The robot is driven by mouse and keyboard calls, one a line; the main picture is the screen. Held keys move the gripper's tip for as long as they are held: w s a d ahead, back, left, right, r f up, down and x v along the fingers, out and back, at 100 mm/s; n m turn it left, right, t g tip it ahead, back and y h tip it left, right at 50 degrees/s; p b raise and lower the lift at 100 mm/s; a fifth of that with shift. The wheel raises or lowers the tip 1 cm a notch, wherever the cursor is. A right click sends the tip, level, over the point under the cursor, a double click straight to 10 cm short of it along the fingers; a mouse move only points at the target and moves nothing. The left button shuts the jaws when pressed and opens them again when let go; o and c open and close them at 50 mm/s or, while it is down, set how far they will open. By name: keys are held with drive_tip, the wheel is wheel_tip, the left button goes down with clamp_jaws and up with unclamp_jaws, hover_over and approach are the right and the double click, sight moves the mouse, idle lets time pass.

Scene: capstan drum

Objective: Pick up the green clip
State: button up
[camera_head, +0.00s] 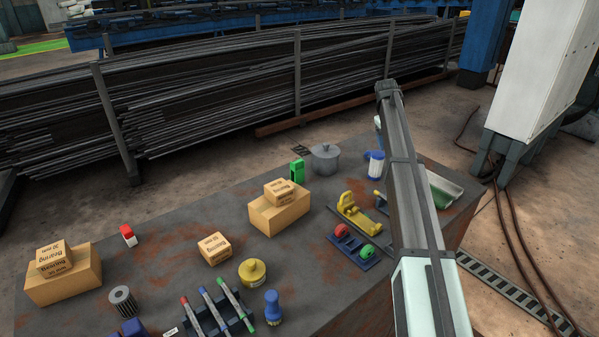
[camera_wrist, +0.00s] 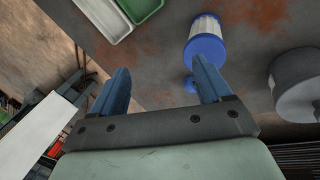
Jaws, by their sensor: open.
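A small green block-like piece (camera_head: 298,172), which I take to be the green clip, stands upright on the worn grey table near its far edge. It is left of the grey lidded pot and behind the stacked cardboard boxes. It does not show in the wrist view.
The grey pot (camera_head: 325,160) and a white-and-blue filter (camera_head: 375,164) stand between the clip and my arm; the filter (camera_wrist: 206,42) is close beyond my right finger. Bearing boxes (camera_head: 279,212) stand in front of the clip. A green-and-white tray (camera_head: 443,190) lies right of my arm.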

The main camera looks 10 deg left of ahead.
drive_tip(key=s+a+n+y, duration=0.2)
drive_tip(key=s+a+n, duration=0.1)
drive_tip(key=a, duration=1.6)
drive_tip(key=n+g+y, duration=0.1)
drive_tip(key=n+g, duration=0.1)
approach(297, 167)
drive_tip(key=shift+w+d+r, duration=0.1)
drive_tip(key=shift+w+r, duration=0.35)
drive_tip(key=shift+r, duration=0.05)
drive_tip(key=shift+s+a+f, duration=0.1)
drive_tip(key=shift+s+a, duration=0.05)
drive_tip(key=shift+a, duration=0.05)
drive_tip(key=shift+f, duration=0.25)
wheel_tip(297, 167, down, 13)
drive_tip(key=shift+f, duration=0.1)
drive_tip(key=shift+c, duration=0.3)
drive_tip(key=c, duration=1)
